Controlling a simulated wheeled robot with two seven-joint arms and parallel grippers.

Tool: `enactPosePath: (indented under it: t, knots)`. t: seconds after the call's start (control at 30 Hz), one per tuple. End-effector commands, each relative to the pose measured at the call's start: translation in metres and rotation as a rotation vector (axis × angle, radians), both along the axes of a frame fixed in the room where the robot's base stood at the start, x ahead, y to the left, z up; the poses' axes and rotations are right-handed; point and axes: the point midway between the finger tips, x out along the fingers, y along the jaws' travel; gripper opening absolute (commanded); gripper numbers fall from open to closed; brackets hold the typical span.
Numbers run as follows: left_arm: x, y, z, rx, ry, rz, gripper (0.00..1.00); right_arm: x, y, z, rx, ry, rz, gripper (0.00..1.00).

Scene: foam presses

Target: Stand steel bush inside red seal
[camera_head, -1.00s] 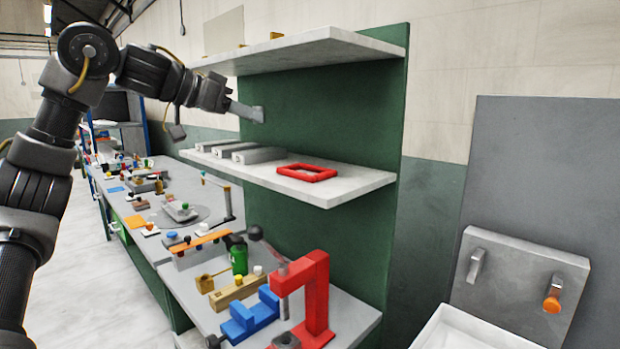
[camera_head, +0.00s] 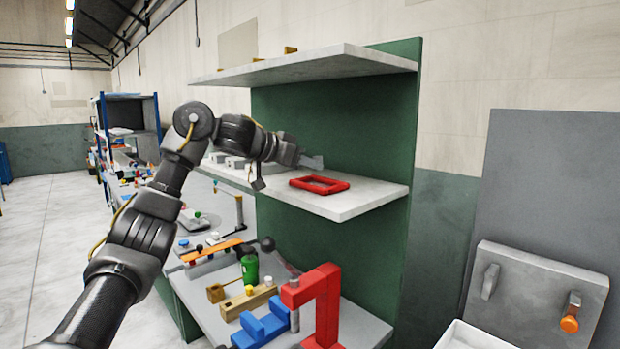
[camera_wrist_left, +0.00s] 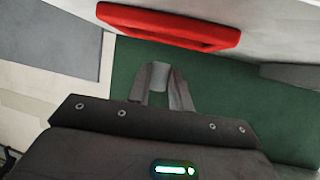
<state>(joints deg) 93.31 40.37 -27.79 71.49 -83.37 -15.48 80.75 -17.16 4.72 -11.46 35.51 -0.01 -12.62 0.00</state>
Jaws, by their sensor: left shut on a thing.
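The red seal (camera_head: 319,185), a flat rectangular frame with an open middle, lies on the middle shelf (camera_head: 350,207). It also shows at the top of the left wrist view (camera_wrist_left: 170,27). My left gripper (camera_head: 314,162) is just above and behind the seal's left part, apart from it. In the left wrist view its fingers (camera_wrist_left: 163,88) are shut on a small light grey piece, which looks like the steel bush (camera_wrist_left: 160,72). The fingers partly hide the bush, and its tilt is hard to tell. My right gripper is not in view.
Grey blocks (camera_head: 234,162) stand on the same shelf to the left, partly behind my arm. An upper shelf (camera_head: 310,65) overhangs, and a green back panel (camera_head: 390,120) closes the rear. Below are a red press (camera_head: 325,305) and a blue vise-like block (camera_head: 262,328).

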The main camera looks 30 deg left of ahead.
Motion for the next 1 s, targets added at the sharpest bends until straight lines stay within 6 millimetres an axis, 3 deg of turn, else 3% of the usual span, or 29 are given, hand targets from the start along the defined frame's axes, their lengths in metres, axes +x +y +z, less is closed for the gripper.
enactPosePath:
  t: [0.17, 0.43, 1.0]
  knots:
    - [0.004, -0.002, -0.005, -0.002, 0.001, 0.0, 0.0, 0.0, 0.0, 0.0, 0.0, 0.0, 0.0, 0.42]
    - [0.005, -0.002, -0.035, -0.001, 0.002, 0.002, 0.0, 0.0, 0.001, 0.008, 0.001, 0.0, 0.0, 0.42]
    - [0.005, -0.001, -0.047, 0.0, 0.001, 0.003, 0.0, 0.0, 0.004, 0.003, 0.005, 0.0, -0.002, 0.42]
